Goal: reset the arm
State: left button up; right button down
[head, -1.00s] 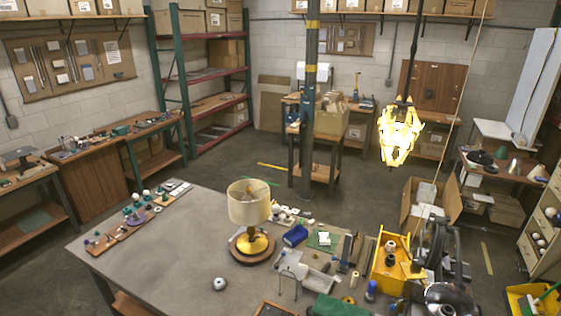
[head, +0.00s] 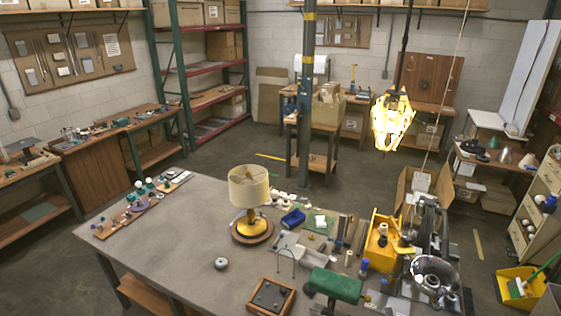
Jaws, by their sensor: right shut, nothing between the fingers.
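My right gripper (head: 408,242) is at the right side of the workbench, by the yellow bin, with dark arm links crowded around it. Its fingers are small and partly hidden among these parts; it is shut and holds nothing. A table lamp (head: 249,187) with a cream shade and a brass-coloured stem stands upright on a round wooden base (head: 252,231), left of the gripper and apart from it. My left gripper is out of view.
The grey workbench (head: 175,235) is clear at left centre. A round grey piece (head: 221,264), a wooden tray (head: 271,297), a green padded block (head: 335,285), a blue bin (head: 293,218) and a yellow bin (head: 381,243) stand on it. A lit yellow lamp (head: 392,122) hangs above the right side.

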jog(key=s+a+f+n+g+y, duration=0.2)
jog(key=s+a+n+g, duration=0.1)
jog(key=s+n, duration=0.25)
jog(key=s+a+f+n+g+y, duration=0.1)
jog(key=s+a+n+g+y, duration=0.2)
jog(key=s, duration=0.4)
jog(key=s+n+g+h, duration=0.2)
jog(key=s+n+g, duration=0.5)
jog(key=s, duration=1.7)
notch_tip(320, 180, down, 37)
jog(key=s+g+b, duration=0.2)
jog(key=b, duration=0.6)
pick_arm(q)
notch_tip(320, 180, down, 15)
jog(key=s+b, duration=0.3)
jog(key=b, duration=0.3)
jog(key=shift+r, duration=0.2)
pick_arm(e)
jog(key=s+f+n+g, duration=0.1)
jog(key=s+f, duration=1.9)
jog(key=f, duration=0.4)
jog(key=shift+a+f, duration=0.15)
jog(key=shift+a, duration=0.25)
